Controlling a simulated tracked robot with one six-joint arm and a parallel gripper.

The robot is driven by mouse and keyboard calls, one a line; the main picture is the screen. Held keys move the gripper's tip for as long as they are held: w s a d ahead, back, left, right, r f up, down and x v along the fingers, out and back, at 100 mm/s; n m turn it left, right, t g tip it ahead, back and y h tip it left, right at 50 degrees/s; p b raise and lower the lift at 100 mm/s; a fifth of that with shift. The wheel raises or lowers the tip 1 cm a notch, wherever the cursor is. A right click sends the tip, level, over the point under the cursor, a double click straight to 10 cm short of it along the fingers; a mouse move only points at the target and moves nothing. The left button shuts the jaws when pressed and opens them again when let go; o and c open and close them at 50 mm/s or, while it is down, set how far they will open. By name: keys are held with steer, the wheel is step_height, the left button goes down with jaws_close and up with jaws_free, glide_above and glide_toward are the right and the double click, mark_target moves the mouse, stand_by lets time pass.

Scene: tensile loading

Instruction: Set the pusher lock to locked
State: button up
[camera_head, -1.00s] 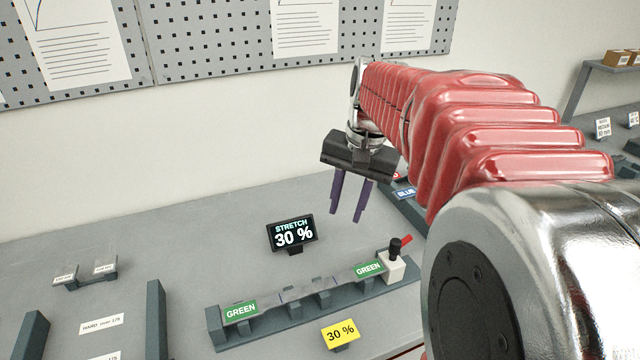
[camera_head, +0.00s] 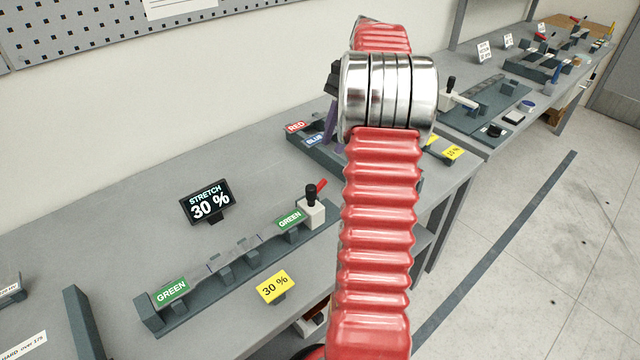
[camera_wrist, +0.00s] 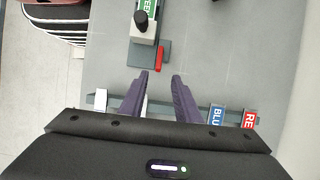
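The rail fixture with two green labels carries a white block (camera_head: 312,214) with a black knob (camera_head: 311,191) and a red lever (camera_head: 321,184) at its right end. No label marks the pusher lock; the red lever seems to be it. In the wrist view the white block (camera_wrist: 144,33) and the red lever (camera_wrist: 160,58) show just beyond my fingertips. My gripper (camera_wrist: 161,74) is open and empty, apart from the lever. In the head view my arm hides most of the gripper; part of a purple finger shows near the blue label.
A fixture with red (camera_head: 297,126) and blue (camera_head: 315,141) labels stands right of the green-labelled rail (camera_head: 240,277). A "STRETCH 30 %" display (camera_head: 207,202) stands behind the rail, a yellow "30 %" sign (camera_head: 272,287) before it. Another bench (camera_head: 480,142) stands farther right; open floor lies in front.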

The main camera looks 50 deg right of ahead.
mark_target(321, 182)
steer(key=shift+s+d+f, duration=0.1)
steer(key=shift+d, duration=0.1)
steer(key=x, duration=1.4)
steer(key=shift+c, duration=0.2)
jaws_close()
stand_by(0.5)
